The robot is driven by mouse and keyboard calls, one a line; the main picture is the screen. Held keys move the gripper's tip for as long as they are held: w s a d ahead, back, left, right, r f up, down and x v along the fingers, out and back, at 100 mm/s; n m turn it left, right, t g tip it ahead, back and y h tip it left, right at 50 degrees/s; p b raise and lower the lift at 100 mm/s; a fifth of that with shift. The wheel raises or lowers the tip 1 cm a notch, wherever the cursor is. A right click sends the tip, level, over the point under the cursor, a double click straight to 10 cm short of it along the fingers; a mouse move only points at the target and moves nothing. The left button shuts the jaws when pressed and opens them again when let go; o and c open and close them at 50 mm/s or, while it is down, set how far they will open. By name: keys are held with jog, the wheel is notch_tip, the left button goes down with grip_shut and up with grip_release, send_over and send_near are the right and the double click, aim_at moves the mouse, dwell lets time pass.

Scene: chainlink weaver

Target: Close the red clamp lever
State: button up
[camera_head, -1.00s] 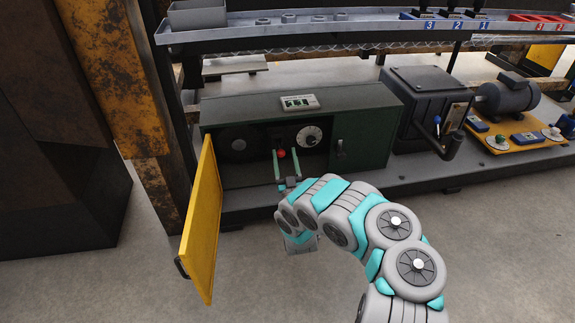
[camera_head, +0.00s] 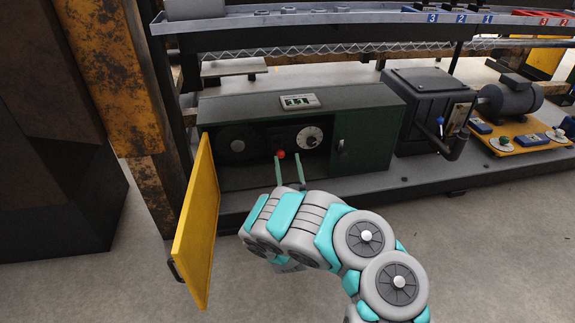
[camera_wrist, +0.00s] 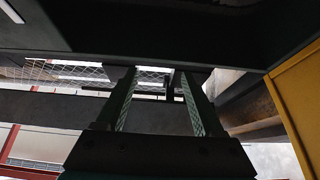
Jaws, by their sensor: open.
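The red clamp lever shows as a small red ball knob (camera_head: 281,154) inside the open dark green cabinet (camera_head: 364,135), left of a white dial (camera_head: 309,136). The rest of the lever is too dark to make out. My gripper (camera_head: 288,160) is open, its two green fingers pointing into the cabinet opening. The knob shows near the left fingertip; I cannot tell whether they touch. In the wrist view my gripper (camera_wrist: 158,72) has its fingers apart, and no red knob can be seen.
A yellow door (camera_head: 198,225) stands swung open on the left of the cabinet. A shelf rail (camera_head: 330,22) runs above. A black box with a crank (camera_head: 430,110) and a motor (camera_head: 510,95) stand to the right. The floor in front is clear.

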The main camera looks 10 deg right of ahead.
aim_at(279, 150)
jog(key=shift+c, duration=0.2)
jog(key=shift+c, duration=0.7)
jog(key=w+d+r+g, duration=0.1)
jog(key=d, duration=0.1)
jog(key=w+d+r+g+h, duration=0.1)
jog(key=w+d, duration=0.1)
jog(key=w+d+g, duration=0.1)
jog(key=d, duration=0.1)
jog(key=shift+w+d+r+m+h+p, duration=0.15)
jog(key=shift+w+r+m+h+p, duration=0.2)
jog(key=shift+r+m+h+p, duration=0.05)
jog(key=c, duration=0.7)
jog(key=shift+d+g, duration=0.3)
jog(key=shift+g, duration=0.4)
jog(key=shift+c, duration=1)
jog(key=shift+s+r+m+g, duration=0.1)
jog(key=shift+s+m+g, duration=0.2)
jog(key=shift+g, duration=0.2)
grip_shut()
jog(key=s+a+g+y, duration=0.2)
jog(key=s+a+g, duration=0.1)
jog(key=a, duration=0.2)
jog(key=w+a+f+b, duration=0.1)
jog(key=w+f, duration=0.5)
jog(key=w, duration=0.3)
jog(key=shift+w+a, duration=0.25)
jog(key=shift+w, duration=0.15)
